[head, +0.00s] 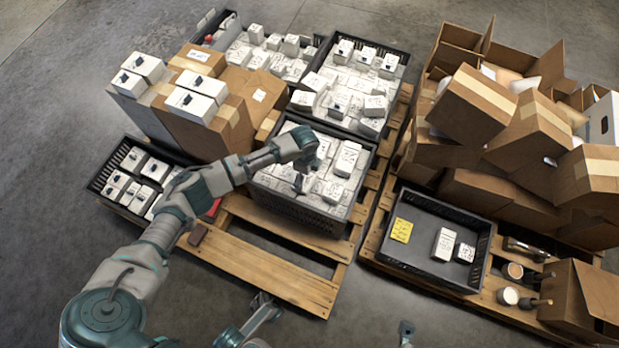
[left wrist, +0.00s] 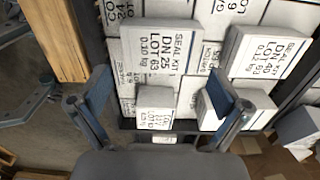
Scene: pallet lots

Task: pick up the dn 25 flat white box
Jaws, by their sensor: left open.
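The flat white box marked DN 25 (left wrist: 160,58) lies label up among other white boxes in a dark crate, between my fingers in the left wrist view. A small white box (left wrist: 155,108) covers part of its near edge. My left gripper (left wrist: 158,92) is open, with its two fingers apart and nothing between them gripped. In the head view my left gripper (head: 301,180) hangs over the front dark crate (head: 300,208); there I cannot tell the DN 25 box from its neighbours.
A flat box marked DN 40 (left wrist: 268,52) lies to the right in the wrist view. More crates of white boxes stand behind and left. A dark tray (head: 430,261) with a yellow label stands on the right pallet. Cartons (head: 510,120) pile up behind it.

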